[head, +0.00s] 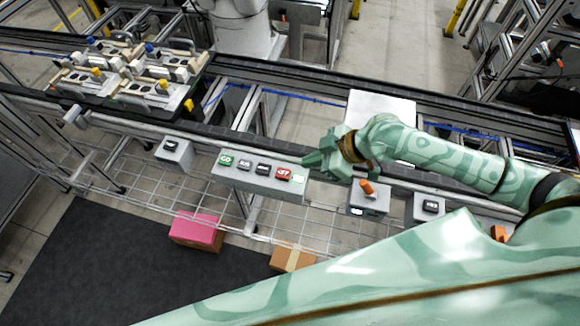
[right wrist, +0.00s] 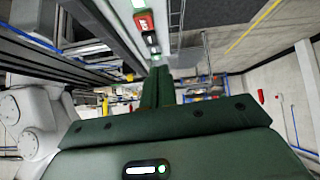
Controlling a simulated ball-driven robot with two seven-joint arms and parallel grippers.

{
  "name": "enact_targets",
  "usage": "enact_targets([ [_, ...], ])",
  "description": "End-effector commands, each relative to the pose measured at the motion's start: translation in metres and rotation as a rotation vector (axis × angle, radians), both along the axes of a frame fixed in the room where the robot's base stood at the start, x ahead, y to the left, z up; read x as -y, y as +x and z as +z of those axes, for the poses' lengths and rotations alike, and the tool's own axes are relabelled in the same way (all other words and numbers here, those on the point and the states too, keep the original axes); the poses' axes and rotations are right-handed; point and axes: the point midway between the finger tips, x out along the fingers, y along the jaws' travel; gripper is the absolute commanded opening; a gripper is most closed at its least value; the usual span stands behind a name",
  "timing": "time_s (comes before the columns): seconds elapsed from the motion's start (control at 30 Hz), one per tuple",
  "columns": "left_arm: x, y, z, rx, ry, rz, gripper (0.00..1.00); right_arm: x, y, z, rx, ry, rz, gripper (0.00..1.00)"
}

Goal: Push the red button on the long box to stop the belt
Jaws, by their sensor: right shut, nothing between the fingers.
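The long grey box (head: 235,179) is mounted on the front rail of the belt, left of centre in the head view. Its top carries a green button, two dark buttons, and the red button (head: 284,174) near its right end. In the right wrist view the red button (right wrist: 143,20) shows at the top, just beyond the fingertips. My right gripper (head: 308,161) is shut and empty, its tip just above and right of the red button. A gap seems to remain, but contact is hard to judge. My left gripper is not in view.
A small grey box (head: 174,152) sits left of the long box; a box with an orange lever (head: 367,188) and another small box (head: 428,207) sit right. A pallet fixture (head: 130,70) stands on the belt. Pink (head: 197,232) and brown (head: 292,258) boxes lie below.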

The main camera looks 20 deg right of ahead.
Motion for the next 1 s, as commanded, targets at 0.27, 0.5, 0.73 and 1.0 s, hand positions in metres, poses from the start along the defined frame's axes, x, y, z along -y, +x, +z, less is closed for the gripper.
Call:
enact_targets([
  [0.27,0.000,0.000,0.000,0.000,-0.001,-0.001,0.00,0.023,0.015,0.005,-0.041,0.041,-0.055,0.00],
  [0.5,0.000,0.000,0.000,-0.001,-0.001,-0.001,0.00,0.023,0.015,0.004,-0.041,0.041,-0.054,0.00],
  [0.73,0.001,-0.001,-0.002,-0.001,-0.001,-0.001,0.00,0.009,0.023,-0.011,-0.042,0.043,-0.054,0.00],
  [1.0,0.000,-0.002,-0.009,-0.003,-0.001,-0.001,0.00,-0.025,0.046,-0.052,-0.042,0.042,-0.054,0.00],
])
